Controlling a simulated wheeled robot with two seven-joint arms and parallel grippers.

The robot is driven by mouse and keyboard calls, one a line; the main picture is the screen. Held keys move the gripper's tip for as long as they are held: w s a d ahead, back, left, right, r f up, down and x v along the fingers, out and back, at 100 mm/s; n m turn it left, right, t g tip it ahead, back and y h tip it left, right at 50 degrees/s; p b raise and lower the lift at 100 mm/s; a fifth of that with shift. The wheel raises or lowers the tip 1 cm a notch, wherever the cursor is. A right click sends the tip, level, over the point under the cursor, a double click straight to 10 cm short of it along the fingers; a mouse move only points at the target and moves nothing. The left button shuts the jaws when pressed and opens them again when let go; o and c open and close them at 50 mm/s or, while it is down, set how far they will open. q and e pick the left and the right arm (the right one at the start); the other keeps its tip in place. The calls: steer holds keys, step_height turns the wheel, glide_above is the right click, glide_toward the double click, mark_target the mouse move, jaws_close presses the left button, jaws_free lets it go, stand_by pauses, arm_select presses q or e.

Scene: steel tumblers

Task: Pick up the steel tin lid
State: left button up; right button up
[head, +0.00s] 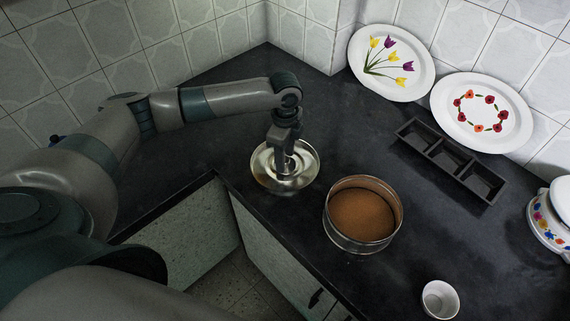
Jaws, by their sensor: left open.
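The steel tin lid (304,160) is a round, shiny disc with a raised centre. It lies on the dark worktop near the inner corner of the front edge. My left gripper (285,165) points down over the lid's middle, with its fingers around or just above the central part. The gripper is open; I cannot tell whether the fingers touch the lid. The gripper hides part of the lid's centre. My right gripper is not in view.
A round tin with brown contents (363,213) stands right of the lid. A small white cup (440,300), a dark three-compartment tray (450,158), a tulip plate (391,63), a floral-ring plate (482,113) and a flowered pot (550,222) stand farther right. Worktop (345,120) behind the lid is clear.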

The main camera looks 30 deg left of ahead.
arm_select(q)
jaws_close()
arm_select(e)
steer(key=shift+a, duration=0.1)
arm_select(q)
steer(key=shift+r, duration=0.1)
steer(key=shift+r+b, duration=0.3)
steer(key=shift+r, duration=0.2)
step_height(320, 180, up, 2)
steer(key=shift+w+r+b, duration=0.1)
steer(key=shift+r+b, duration=0.05)
steer(key=shift+b, duration=0.3)
steer(key=s+d+r+b, duration=0.2)
steer(key=s+d+r, duration=0.2)
steer(key=d+r, duration=0.3)
steer(key=d, duration=0.4)
steer(key=shift+s+r, duration=0.15)
steer(key=shift+r, duration=0.15)
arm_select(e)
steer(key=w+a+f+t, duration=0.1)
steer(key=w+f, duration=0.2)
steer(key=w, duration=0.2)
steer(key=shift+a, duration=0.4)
